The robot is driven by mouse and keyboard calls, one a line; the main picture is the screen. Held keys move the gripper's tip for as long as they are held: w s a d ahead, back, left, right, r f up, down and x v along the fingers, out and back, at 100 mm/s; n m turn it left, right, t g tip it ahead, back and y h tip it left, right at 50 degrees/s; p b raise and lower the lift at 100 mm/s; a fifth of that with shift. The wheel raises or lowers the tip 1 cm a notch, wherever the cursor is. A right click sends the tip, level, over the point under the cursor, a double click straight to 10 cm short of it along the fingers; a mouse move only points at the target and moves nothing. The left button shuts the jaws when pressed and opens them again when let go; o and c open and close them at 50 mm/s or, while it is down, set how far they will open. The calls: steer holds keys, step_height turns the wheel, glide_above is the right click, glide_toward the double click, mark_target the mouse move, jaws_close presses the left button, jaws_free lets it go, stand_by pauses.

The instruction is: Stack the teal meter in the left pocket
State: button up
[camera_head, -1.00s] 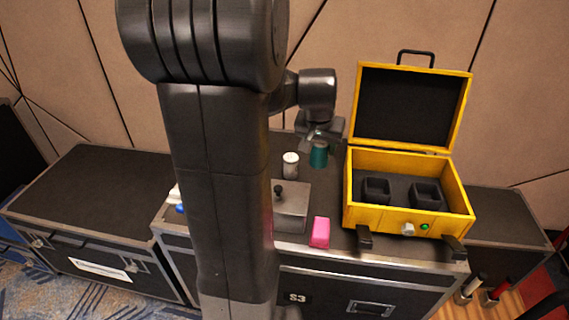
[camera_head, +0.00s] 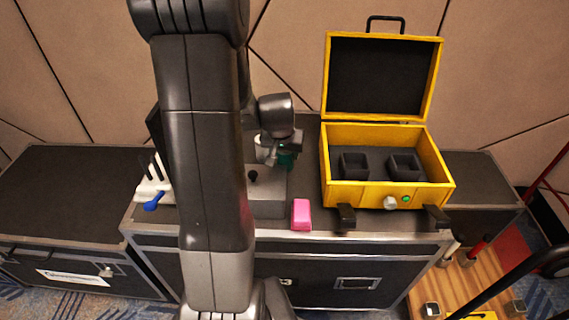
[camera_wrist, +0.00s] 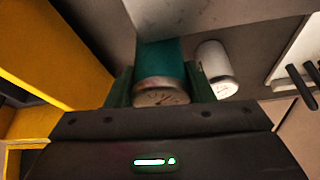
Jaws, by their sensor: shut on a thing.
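The teal meter (camera_wrist: 160,68) is a small cylinder with a pale dial end. My gripper (camera_wrist: 160,90) is shut on it, one finger on each side in the wrist view. In the head view my gripper (camera_head: 283,155) and the teal meter (camera_head: 286,162) are partly hidden by my wrist, above the black case top behind the grey block. The yellow case (camera_head: 385,194) stands open to the right with its lid up. Its dark foam has a left pocket (camera_head: 354,165) and a right pocket (camera_head: 404,166), both looking empty.
A white cylinder (camera_wrist: 216,68) stands beside the meter in the wrist view. A grey block with a black knob (camera_head: 267,192) and a pink block (camera_head: 301,213) sit near the front edge. A white rack with a blue-handled tool (camera_head: 153,192) is at left.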

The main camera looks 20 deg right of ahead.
mark_target(285, 163)
steer(key=shift+f+b, duration=0.45)
steer(key=shift+f, duration=1.7)
steer(key=shift+f, duration=0.15)
steer(key=o, duration=1.1)
